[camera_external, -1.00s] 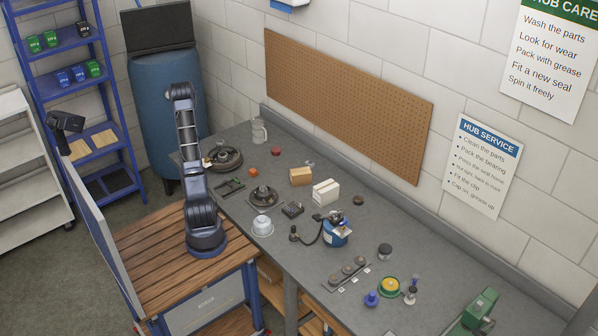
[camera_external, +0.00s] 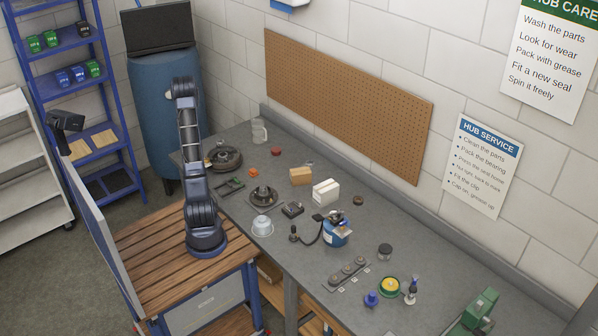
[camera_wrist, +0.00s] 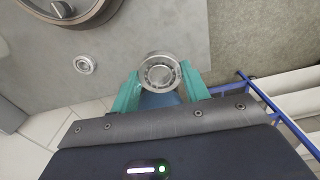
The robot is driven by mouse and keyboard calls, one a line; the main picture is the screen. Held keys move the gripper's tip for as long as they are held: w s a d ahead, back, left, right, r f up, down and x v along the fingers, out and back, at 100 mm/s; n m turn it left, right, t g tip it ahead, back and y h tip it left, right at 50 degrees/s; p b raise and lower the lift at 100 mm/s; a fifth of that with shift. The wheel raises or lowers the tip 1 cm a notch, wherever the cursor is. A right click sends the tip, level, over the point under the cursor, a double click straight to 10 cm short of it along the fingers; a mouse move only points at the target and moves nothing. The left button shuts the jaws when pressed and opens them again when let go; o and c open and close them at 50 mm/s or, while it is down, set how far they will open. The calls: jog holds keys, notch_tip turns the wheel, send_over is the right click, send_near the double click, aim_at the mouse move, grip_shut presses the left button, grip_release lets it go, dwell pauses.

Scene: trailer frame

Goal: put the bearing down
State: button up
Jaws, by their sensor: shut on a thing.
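My gripper (camera_wrist: 160,90) has its teal fingers closed on a metal bearing (camera_wrist: 159,70), one finger on each side of it, in the wrist view. The bearing's round face and balls show towards the camera. It is over the grey bench top (camera_wrist: 190,35); I cannot tell whether it touches the bench. A second, smaller ring-shaped metal part (camera_wrist: 86,64) lies on the bench to the left of the bearing, apart from it. In the external view my arm rises at the bench's left end and hides my gripper and the held bearing.
A large round drum (camera_wrist: 68,8) is at the wrist view's upper left; it also shows in the external view (camera_external: 226,158). A hub (camera_external: 263,196), a clear bowl (camera_external: 262,227), boxes (camera_external: 326,192) and a blue can (camera_external: 336,234) stand further right. A bench edge lies near my gripper.

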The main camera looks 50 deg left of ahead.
notch_tip(320, 180, up, 6)
jog(key=shift+f, duration=0.1)
jog(key=w+d+m, duration=0.2)
jog(key=w+d, duration=0.3)
jog(key=w, duration=0.4)
jog(key=w+d+m, duration=0.2)
jog(key=w+d, duration=0.3)
jog(key=w, duration=0.5)
jog(key=m, duration=1.3)
send_over(324, 175)
notch_tip(324, 175, down, 20)
jog(key=shift+d+r, duration=0.1)
jog(key=shift+r, duration=0.05)
jog(key=o, duration=1.1)
jog(key=shift+c, duration=0.2)
